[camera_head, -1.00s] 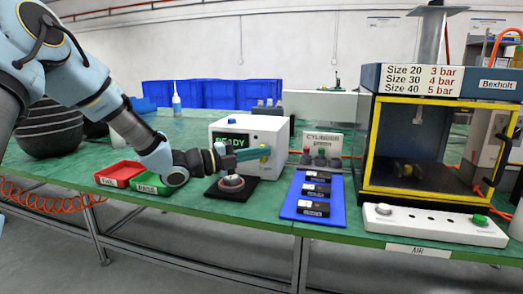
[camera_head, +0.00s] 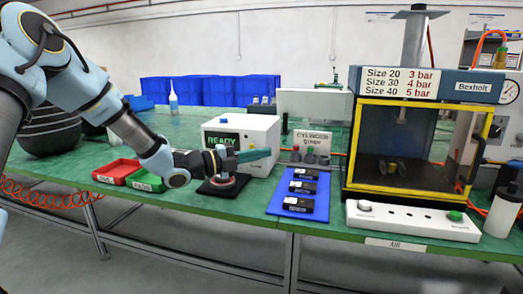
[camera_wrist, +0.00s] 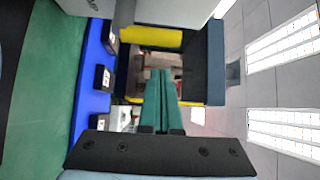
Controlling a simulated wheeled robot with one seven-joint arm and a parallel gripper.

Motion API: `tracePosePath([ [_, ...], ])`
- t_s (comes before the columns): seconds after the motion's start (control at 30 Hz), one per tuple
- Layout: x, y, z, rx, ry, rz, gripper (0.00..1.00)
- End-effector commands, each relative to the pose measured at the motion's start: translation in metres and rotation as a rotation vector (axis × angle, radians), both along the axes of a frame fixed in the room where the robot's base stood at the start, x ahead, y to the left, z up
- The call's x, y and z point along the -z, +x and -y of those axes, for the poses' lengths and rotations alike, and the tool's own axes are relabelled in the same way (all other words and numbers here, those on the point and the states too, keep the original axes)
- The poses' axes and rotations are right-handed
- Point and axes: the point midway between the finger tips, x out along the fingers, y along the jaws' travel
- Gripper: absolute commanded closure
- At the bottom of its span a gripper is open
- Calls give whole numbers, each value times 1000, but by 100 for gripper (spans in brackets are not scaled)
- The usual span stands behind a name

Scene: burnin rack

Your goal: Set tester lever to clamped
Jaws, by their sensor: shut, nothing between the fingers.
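The tester (camera_head: 262,134) is a white box with a dark screen reading READY, and a black pad with a round fixture (camera_head: 222,183) lies at its front. My gripper (camera_head: 268,153) is shut and empty, with green fingers lying across the tester's front face and pointing right. In the wrist view my gripper's fingers (camera_wrist: 166,98) are together with nothing between them. I cannot make out the tester's lever or its position; the gripper and wrist cover part of the tester's front. Whether the fingers touch the tester is unclear.
Right of the tester lies a blue mat (camera_head: 280,207) with several black modules. Beyond it stand the yellow-framed chamber (camera_head: 395,197) and a white control strip (camera_head: 400,222). Red (camera_head: 118,172) and green (camera_head: 146,184) trays lie to the left. The bench front edge is clear.

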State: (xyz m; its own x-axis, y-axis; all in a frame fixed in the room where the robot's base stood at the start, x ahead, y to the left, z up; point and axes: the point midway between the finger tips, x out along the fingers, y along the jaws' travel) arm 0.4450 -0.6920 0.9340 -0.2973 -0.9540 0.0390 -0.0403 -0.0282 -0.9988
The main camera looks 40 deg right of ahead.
Motion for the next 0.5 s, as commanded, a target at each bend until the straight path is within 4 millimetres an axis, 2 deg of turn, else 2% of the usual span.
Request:
tracePosePath([
  [0.5,2,26,-77,-7,2,0,100],
])
